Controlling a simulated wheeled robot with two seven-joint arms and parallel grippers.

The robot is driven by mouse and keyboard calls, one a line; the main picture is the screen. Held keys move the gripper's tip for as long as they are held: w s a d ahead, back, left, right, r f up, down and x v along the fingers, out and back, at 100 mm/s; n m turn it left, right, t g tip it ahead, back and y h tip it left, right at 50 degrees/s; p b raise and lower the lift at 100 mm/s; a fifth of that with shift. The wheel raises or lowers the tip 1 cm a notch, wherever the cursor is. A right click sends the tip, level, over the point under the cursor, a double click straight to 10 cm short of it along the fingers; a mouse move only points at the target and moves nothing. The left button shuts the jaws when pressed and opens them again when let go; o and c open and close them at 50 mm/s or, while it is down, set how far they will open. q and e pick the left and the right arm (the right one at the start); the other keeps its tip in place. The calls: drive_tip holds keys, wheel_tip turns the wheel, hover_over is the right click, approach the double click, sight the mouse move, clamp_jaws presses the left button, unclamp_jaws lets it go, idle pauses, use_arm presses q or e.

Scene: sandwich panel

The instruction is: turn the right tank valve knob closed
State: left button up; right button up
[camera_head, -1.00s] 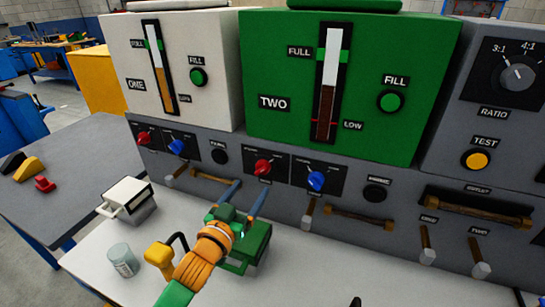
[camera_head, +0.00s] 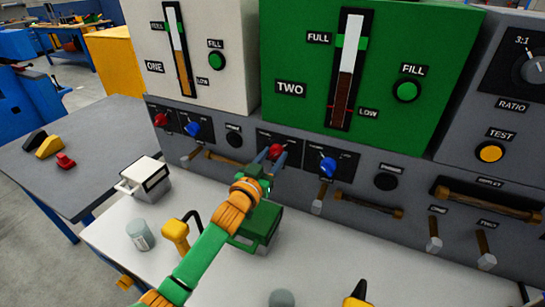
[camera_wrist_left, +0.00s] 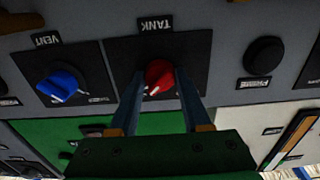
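The right tank valve knob (camera_head: 276,152) is red and sits on a dark plate on the grey panel, below the green box marked TWO. It also shows in the left wrist view (camera_wrist_left: 159,75), under the TANK label, with a white pointer mark. My left gripper (camera_head: 275,163) is at this knob. In the left wrist view its two fingers (camera_wrist_left: 160,85) stand apart, one on each side of the knob. They look open, with no clear sign of gripping. My right gripper is in neither view.
A blue vent knob (camera_head: 328,167) is just right of the red one. Another red knob (camera_head: 160,120) and blue knob (camera_head: 193,129) are at left. Brown handles (camera_head: 369,205) and levers stick out below. A glass (camera_head: 140,235) and white box (camera_head: 146,181) stand on the bench.

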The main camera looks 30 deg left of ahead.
use_arm(q)
clamp_jaws()
drive_tip(key=n+p, duration=0.2)
drive_tip(key=n, duration=0.2)
drive_tip(key=shift+r, duration=0.15)
drive_tip(key=n+p, duration=0.2)
drive_tip(key=n, duration=0.2)
drive_tip(key=shift+n, duration=0.3)
drive_tip(key=n+p, duration=0.1)
drive_tip(key=n, duration=0.3)
drive_tip(key=shift+d, duration=0.1)
drive_tip(key=n, duration=0.5)
drive_tip(key=shift+p, duration=0.35)
drive_tip(key=shift+n, duration=0.3)
